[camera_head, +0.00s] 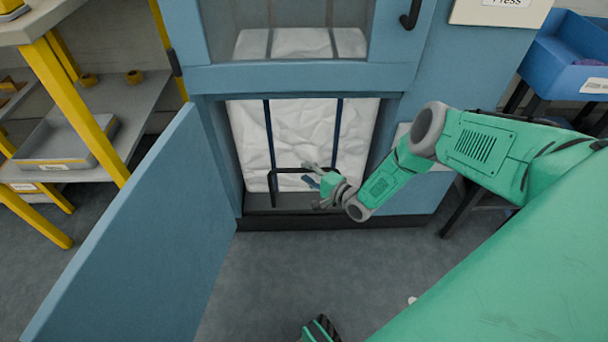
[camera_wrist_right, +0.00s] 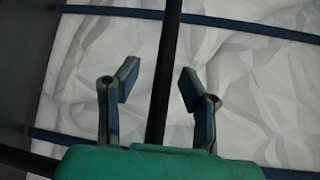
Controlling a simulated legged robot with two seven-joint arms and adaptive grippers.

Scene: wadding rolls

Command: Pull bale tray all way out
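A white wrapped bale (camera_head: 255,135) with dark blue straps stands inside the lower opening of the blue press. Under it is the dark bale tray (camera_head: 262,203), inside the press at the front sill. A black bar handle (camera_head: 272,182) rises from the tray's front. My right gripper (camera_head: 315,184) is at the right part of this handle. In the right wrist view the handle bar (camera_wrist_right: 163,85) runs between the two open fingers, with a gap on each side. My left gripper cannot be made out.
The blue press door (camera_head: 130,240) stands open at the left. A yellow-legged shelf (camera_head: 130,105) stands far left, and a blue bin (camera_head: 560,60) is at the upper right.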

